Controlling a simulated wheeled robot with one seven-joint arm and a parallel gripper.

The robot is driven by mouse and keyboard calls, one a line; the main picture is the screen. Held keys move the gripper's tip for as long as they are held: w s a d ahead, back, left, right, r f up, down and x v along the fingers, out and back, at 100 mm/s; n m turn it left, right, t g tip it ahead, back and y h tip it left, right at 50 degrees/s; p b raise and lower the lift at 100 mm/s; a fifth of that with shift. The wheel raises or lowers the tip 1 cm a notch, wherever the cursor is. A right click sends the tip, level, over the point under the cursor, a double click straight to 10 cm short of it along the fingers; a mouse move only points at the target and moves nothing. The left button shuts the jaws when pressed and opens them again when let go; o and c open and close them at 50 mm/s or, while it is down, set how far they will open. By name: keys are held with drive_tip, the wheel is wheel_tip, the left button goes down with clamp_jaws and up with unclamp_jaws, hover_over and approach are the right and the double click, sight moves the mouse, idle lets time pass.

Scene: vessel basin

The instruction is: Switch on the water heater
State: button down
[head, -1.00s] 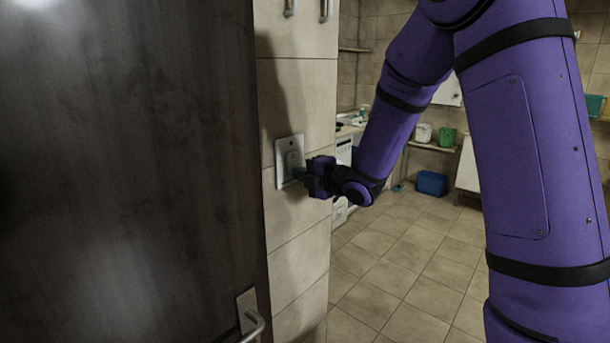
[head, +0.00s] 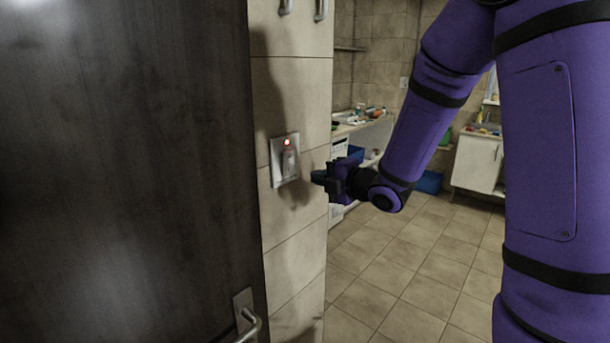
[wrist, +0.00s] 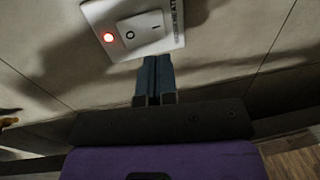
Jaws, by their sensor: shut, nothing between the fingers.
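The water heater switch (head: 285,160) is a light plate on the tiled wall beside the dark door. A red light glows on its upper part. In the wrist view the switch (wrist: 150,28) shows the lit red lamp, a rocker marked "O" and "I", and a partly cut-off label on the plate. My gripper (head: 318,178) is to the right of the switch plate and apart from it. In the wrist view my gripper's fingers (wrist: 154,66) are shut together with nothing between them, just below the plate.
A dark door (head: 130,170) with a metal handle (head: 246,318) fills the left. Hooks (head: 320,10) hang on the wall above the switch. A counter (head: 350,128) and a white cabinet (head: 477,163) stand in the room behind. The tiled floor (head: 400,265) between is clear.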

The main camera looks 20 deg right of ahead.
drive_tip(key=shift+v, duration=1.6)
drive_tip(key=s+d+r+m+g+h, duration=0.2)
drive_tip(key=s+d+r+m+h, duration=0.5)
drive_tip(key=m, duration=0.6)
drive_tip(key=s+a+m+g, duration=0.1)
drive_tip(key=s+m+g, duration=0.1)
drive_tip(key=s, duration=0.5)
drive_tip(key=s+a+m+g, duration=0.2)
drive_tip(key=s+m, duration=0.3)
drive_tip(key=s, duration=0.2)
drive_tip(key=s+a+r+m+g+h, duration=0.1)
drive_tip(key=s+a+m+g, duration=0.1)
drive_tip(key=s, duration=0.6)
drive_tip(key=shift+m+g, duration=0.5)
drive_tip(key=shift+m, duration=0.5)
